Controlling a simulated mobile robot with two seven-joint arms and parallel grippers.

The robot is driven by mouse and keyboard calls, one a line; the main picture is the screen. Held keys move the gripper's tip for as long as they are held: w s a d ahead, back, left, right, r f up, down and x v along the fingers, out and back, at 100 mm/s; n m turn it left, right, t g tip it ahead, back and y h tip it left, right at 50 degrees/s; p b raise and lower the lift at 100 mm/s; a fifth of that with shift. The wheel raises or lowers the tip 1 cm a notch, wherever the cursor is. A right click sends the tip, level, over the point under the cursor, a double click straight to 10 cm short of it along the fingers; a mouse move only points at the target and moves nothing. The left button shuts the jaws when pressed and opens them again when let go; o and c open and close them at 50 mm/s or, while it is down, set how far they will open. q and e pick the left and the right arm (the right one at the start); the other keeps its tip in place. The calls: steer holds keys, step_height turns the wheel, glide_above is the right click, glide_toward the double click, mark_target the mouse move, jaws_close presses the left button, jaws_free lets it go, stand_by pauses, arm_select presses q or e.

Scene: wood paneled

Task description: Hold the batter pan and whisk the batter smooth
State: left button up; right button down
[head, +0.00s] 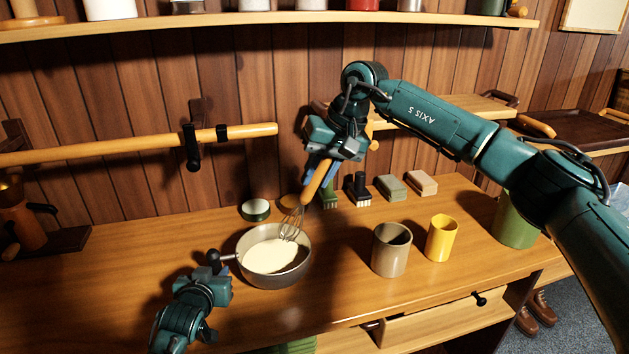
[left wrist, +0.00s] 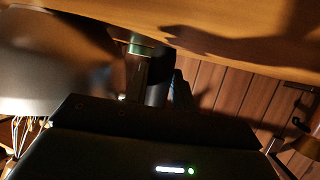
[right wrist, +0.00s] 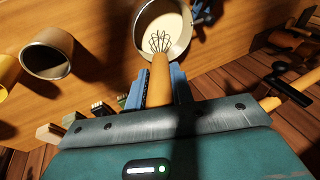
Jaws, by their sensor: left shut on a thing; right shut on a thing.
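The batter pan (head: 275,277) is a grey round pan of pale batter (head: 264,256) on the wooden counter. Its handle points left, and my left gripper (head: 215,266) is shut on it; in the left wrist view the pan's side (left wrist: 45,85) shows at the left, and the grip itself is dark. The whisk (head: 314,188) has a wooden handle and wire loops. My right gripper (head: 327,160) is shut on the handle above the pan. In the right wrist view the whisk's loops (right wrist: 160,41) are over or in the batter; the exact depth is unclear.
A grey-brown cup (head: 391,254) and a yellow cup (head: 441,238) stand right of the pan. Brushes and blocks (head: 391,187) lie behind, with a small green-sided tin (head: 255,210) at the back. A green bin (head: 515,222) stands right. The counter left of the pan is mostly clear.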

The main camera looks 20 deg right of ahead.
arm_select(q)
steer(key=shift+f, duration=0.2)
arm_select(e)
steer(key=shift+r, duration=0.1)
steer(key=shift+r, duration=2.4)
arm_select(q)
steer(key=o, duration=1.1)
steer(key=shift+r, duration=0.1)
steer(key=shift+c, duration=0.2)
steer(key=v, duration=1.2)
steer(key=shift+r, duration=0.1)
